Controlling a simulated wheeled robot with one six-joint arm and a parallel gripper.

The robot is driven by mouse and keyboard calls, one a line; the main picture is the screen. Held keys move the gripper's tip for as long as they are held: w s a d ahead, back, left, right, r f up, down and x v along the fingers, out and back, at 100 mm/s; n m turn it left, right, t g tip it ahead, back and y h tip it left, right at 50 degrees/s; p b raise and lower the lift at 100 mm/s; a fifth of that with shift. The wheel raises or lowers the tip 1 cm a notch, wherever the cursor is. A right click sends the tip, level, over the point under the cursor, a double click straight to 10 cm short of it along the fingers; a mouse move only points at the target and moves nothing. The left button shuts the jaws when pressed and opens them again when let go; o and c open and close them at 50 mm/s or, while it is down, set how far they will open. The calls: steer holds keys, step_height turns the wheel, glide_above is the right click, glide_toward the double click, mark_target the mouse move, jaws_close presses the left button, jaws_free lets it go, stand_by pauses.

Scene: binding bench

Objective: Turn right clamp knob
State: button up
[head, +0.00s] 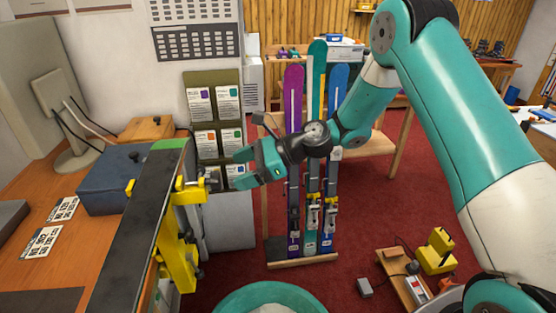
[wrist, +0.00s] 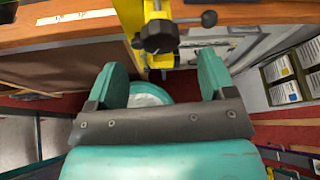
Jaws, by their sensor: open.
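In the wrist view, a black lobed knob (wrist: 160,37) sits on the yellow clamp, with a ball-ended rod (wrist: 208,19) sticking out to the right. I cannot tell for certain that this is the right clamp's knob. My gripper (head: 240,169) is open and empty, to the right of the clamp in the head view. In the wrist view, the knob lies beyond my gripper (wrist: 162,76), roughly centred between its two teal fingers, not between them in depth.
A blue box (head: 115,180) and paper cards (head: 43,242) lie on the wooden bench at left. A card rack (head: 205,135) stands behind my gripper, and upright skis (head: 293,150) stand to its right.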

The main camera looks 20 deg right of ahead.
steer(key=b+v, duration=0.2)
steer(key=v, duration=0.8)
steer(key=shift+s+d+r, duration=0.1)
steer(key=shift+d, duration=0.05)
